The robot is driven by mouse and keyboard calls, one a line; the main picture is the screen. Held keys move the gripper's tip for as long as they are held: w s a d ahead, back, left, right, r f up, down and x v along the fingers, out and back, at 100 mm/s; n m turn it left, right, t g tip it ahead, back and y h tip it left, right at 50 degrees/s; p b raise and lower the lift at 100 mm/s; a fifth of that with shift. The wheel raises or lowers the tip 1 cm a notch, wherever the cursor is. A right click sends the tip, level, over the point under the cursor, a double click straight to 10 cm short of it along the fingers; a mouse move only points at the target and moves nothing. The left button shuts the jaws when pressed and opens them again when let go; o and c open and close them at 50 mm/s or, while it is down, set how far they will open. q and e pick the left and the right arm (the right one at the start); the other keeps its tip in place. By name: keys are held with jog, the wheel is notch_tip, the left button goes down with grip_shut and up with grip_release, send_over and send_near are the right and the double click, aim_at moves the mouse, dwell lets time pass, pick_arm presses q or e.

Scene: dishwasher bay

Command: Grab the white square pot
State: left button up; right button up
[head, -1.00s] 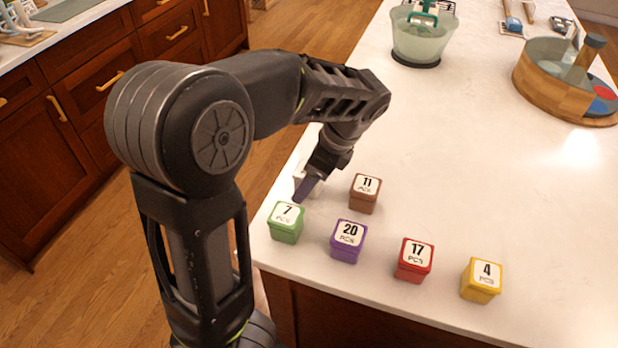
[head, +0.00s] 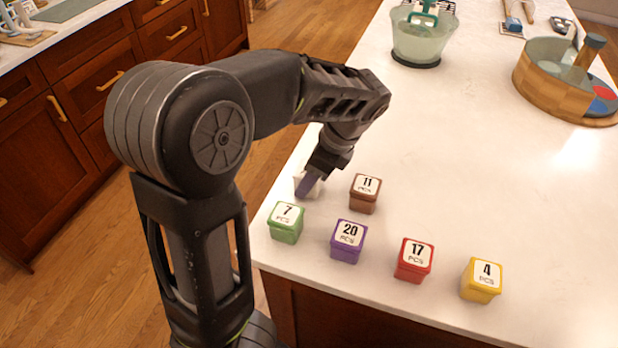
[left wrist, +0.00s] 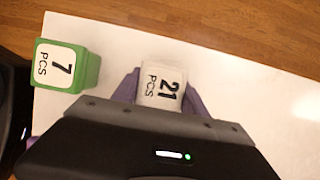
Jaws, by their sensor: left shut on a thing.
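The white square pot (head: 315,188) stands on the counter behind the green pot, partly hidden by my left gripper in the head view. In the left wrist view the white pot (left wrist: 161,88) shows a label reading 21 PCS and sits between the two purple fingers. My left gripper (head: 307,185) points down and is shut on the white pot; its fingers also show in the left wrist view (left wrist: 160,95). I cannot tell any gap between the pot and the counter. My right gripper is not in view.
A green pot (head: 286,224) stands close by, with a brown pot (head: 365,195) to the right. Purple (head: 348,243), red (head: 413,262) and yellow (head: 481,281) pots line the front edge. A bowl (head: 420,42) and a wooden tray (head: 540,88) stand farther back. The counter's middle is clear.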

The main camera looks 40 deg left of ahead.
pick_arm(q)
jog(key=c, duration=0.3)
notch_tip(320, 180, up, 4)
jog(key=shift+r, duration=0.2)
notch_tip(320, 180, up, 5)
jog(key=p, duration=0.3)
jog(key=shift+r+p, duration=0.4)
jog(key=shift+p, duration=0.15)
jog(key=shift+f, duration=0.1)
